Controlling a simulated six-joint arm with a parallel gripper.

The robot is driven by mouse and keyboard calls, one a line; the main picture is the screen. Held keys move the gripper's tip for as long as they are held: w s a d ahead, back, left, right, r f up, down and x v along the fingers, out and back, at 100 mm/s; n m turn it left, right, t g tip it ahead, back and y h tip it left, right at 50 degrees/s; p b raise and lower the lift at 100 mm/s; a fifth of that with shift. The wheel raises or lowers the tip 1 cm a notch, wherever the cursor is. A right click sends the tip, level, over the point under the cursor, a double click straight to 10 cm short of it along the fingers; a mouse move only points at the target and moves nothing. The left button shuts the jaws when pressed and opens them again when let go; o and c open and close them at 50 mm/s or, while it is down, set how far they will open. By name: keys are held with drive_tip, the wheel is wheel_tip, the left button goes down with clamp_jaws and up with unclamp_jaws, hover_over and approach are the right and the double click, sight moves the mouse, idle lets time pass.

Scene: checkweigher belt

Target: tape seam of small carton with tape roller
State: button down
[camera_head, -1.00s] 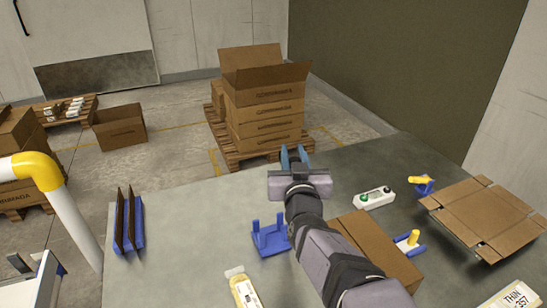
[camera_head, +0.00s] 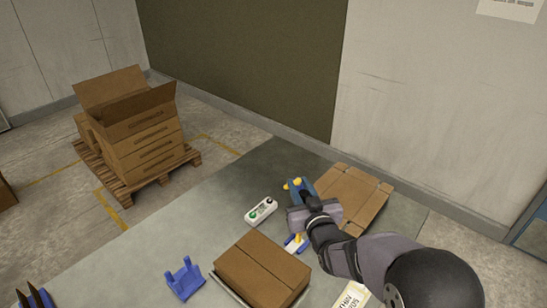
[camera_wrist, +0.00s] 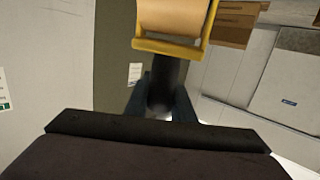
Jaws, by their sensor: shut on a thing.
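The small carton (camera_head: 240,263) is a closed brown box on the grey table, with a seam running along its top. My gripper (camera_head: 301,190) is beyond the carton and to its right, beside a flattened carton. It is shut on the tape roller (camera_head: 292,184), which shows as small yellow parts in the head view. The wrist view shows the roller's yellow frame and tan roll (camera_wrist: 172,16) beyond my fingers (camera_wrist: 160,100), which sit around its dark handle. I cannot tell whether the roller still touches the table.
The flattened carton (camera_head: 355,195) lies on the right. A white button box (camera_head: 261,211) and a blue-and-yellow item (camera_head: 295,243) stand near the small carton. A blue holder (camera_head: 184,279) is on its left. Boxes on a pallet (camera_head: 150,165) stand beyond the table.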

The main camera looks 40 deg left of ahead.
drive_tip(key=s+d+f+n+g, duration=0.1)
drive_tip(key=s+f+n+g, duration=0.1)
drive_tip(key=s, duration=0.5)
drive_tip(key=s+d+f+n+g+y, duration=0.1)
drive_tip(key=s+f+n+g, duration=0.1)
drive_tip(key=s+g, duration=0.2)
drive_tip(key=s, duration=0.2)
drive_tip(key=shift+s+f+n, duration=0.3)
drive_tip(key=shift+s+f, duration=0.05)
drive_tip(key=shift+f, duration=0.05)
drive_tip(key=shift+f, duration=0.2)
drive_tip(key=shift+f+b, duration=2.2)
drive_tip(key=shift+f, duration=0.7)
drive_tip(key=shift+f+b, duration=0.4)
drive_tip(key=shift+a, duration=0.1)
